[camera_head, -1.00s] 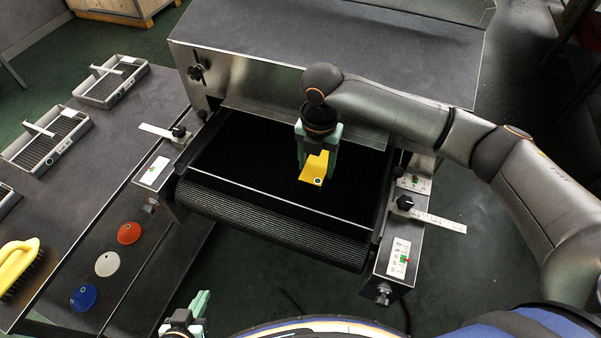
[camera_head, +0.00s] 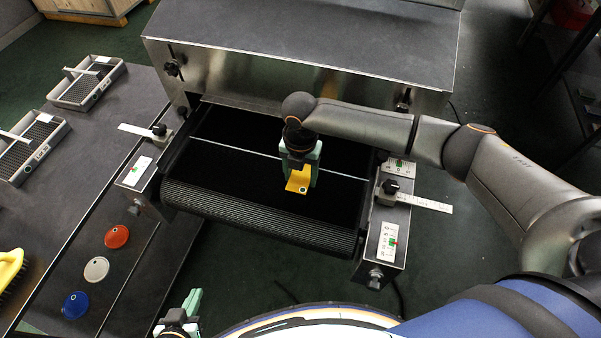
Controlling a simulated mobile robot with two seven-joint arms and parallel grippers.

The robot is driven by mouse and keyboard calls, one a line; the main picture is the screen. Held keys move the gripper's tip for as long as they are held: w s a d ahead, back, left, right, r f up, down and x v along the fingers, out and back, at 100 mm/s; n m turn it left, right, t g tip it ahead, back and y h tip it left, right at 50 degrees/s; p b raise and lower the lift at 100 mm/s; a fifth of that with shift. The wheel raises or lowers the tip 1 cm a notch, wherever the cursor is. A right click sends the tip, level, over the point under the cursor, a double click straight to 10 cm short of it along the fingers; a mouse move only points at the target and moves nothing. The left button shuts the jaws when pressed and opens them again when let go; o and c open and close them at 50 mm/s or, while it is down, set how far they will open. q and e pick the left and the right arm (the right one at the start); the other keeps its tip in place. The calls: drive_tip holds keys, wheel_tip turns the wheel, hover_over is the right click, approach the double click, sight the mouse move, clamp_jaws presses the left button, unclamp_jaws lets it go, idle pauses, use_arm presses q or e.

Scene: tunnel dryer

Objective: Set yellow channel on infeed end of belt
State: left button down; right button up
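The yellow channel (camera_head: 298,183) is a small bent yellow piece with a dark round hole near its front edge. It is between the teal fingers of my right gripper (camera_head: 300,172), which looks shut on it. Both are over the front part of the black belt (camera_head: 235,180), on the near side of the white line across it. I cannot tell whether the channel touches the belt. The fingers hide part of the channel. My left gripper (camera_head: 188,312) is at the bottom edge, away from the belt, and only partly shows.
The grey tunnel housing (camera_head: 300,45) stands behind the belt. Side rails with knobs and scales (camera_head: 390,240) flank it. The left table has grey trays (camera_head: 88,82), a yellow brush (camera_head: 8,268), and red (camera_head: 117,237), white (camera_head: 96,269) and blue (camera_head: 75,305) discs.

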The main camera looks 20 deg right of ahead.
sight(300, 178)
drive_tip(key=o, duration=0.4)
drive_tip(key=shift+r, duration=0.1)
wheel_tip(300, 178, up, 12)
drive_tip(key=shift+r, duration=0.1)
idle(0.4)
drive_tip(key=shift+s, duration=0.1)
idle(1.1)
